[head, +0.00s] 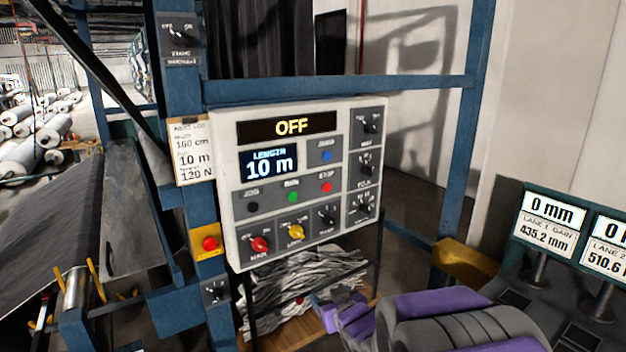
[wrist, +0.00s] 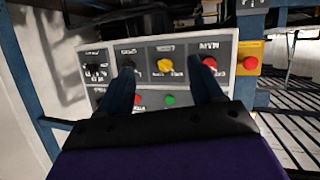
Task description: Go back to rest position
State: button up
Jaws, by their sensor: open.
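The light grey control panel (head: 226,160) stands upright on a blue frame in the head view. Its top display (head: 291,127) reads OFF and its length display (head: 269,164) reads 10 m. A red knob (head: 259,245) and a yellow knob (head: 296,232) sit along its bottom row. My purple and grey arm (head: 440,318) is low at the right, in front of the panel. In the wrist view the panel (wrist: 244,85) appears upside down. My gripper (wrist: 162,80) is open and empty, its two dark blue fingers pointing at the panel. Contact with the panel cannot be made out.
A red button on a yellow box (head: 208,243) is left of the panel. Crumpled grey sheets (head: 300,290) lie below it. Lane gauges (head: 548,225) stand at the right. A dark sloping belt (head: 75,215) and white rolls (head: 40,130) are at the left.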

jog(key=s+d+f+m+g+h, duration=0.1)
jog(key=s+d+m+g+h, duration=0.2)
jog(key=s+d, duration=0.45)
jog(key=s+d+f+m+g+h, duration=0.15)
jog(key=s+d+g, duration=0.25)
jog(key=s, duration=0.7)
jog(key=s+a+r+g, duration=0.1)
jog(key=s+g, duration=0.6)
jog(key=s, duration=1.8)
jog(key=shift+a+r+g, duration=0.2)
jog(key=shift+a+g, duration=0.05)
jog(key=shift+g, duration=0.15)
